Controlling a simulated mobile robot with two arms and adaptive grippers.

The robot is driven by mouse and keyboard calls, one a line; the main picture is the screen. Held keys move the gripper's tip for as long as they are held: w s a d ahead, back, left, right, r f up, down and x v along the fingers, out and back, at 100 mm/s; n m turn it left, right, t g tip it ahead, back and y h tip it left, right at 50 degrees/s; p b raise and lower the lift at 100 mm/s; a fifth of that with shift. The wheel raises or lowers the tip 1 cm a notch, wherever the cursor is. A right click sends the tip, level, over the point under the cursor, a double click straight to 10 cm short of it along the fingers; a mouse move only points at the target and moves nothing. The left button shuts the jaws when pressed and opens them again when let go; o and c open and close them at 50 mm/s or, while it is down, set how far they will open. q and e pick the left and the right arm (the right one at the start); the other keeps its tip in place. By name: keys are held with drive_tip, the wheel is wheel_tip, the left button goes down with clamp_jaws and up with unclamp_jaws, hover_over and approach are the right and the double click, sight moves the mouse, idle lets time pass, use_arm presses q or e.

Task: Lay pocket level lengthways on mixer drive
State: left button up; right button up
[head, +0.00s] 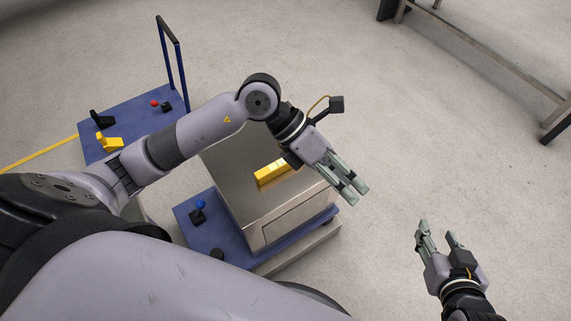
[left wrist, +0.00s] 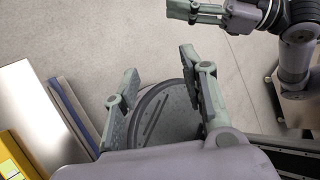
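The yellow pocket level (head: 270,173) appears to lie on the flat steel top of the box-shaped mixer drive (head: 240,200), roughly parallel to its front edge. My left wrist hides its right end. It also shows in the left wrist view (left wrist: 14,158), cut by the lower left corner, beside the steel top (left wrist: 32,108). My left gripper (head: 352,190) is open and empty, its fingers pointing away from the level past the drive's right side. My right gripper (head: 438,233) is open and empty over the floor at the lower right.
The drive stands on a blue cart base (head: 187,222) with a blue-knobbed lever. A second blue cart (head: 135,118) with a tall handle, a red knob and yellow parts stands behind at left. A metal bench frame (head: 480,50) is at upper right. The floor between is clear.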

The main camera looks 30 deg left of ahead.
use_arm(q)
drive_tip(key=s+d+r+n+t+h, duration=0.1)
drive_tip(key=d+r+n+h, duration=0.1)
drive_tip(key=d+r+h, duration=0.3)
drive_tip(key=s+d+r+n+h, duration=0.1)
drive_tip(key=d+r+h, duration=0.15)
drive_tip(key=r, duration=0.45)
drive_tip(key=w+a+r+n+t+y, duration=0.1)
drive_tip(key=w+a+r+n+t, duration=0.3)
drive_tip(key=n+t, duration=0.55)
drive_tip(key=w+a+r+n+t+y, duration=0.1)
drive_tip(key=w+a+r+n+t, duration=0.25)
drive_tip(key=a+n+t, duration=0.4)
drive_tip(key=w+a+f+n+t+y, duration=0.25)
drive_tip(key=a+f+n+y, duration=0.35)
drive_tip(key=f+n+y, duration=0.7)
drive_tip(key=s+a+f+n+g, duration=0.1)
drive_tip(key=s+f+n+g, duration=0.3)
drive_tip(key=f, duration=0.2)
drive_tip(key=s+a+f+n+g, duration=0.1)
drive_tip(key=s+f+n+g, duration=0.2)
drive_tip(key=f, duration=0.4)
drive_tip(key=shift+s+f+n+g+y, duration=0.3)
drive_tip(key=shift+s+n+g+y, duration=0.15)
drive_tip(key=shift+g, duration=0.8)
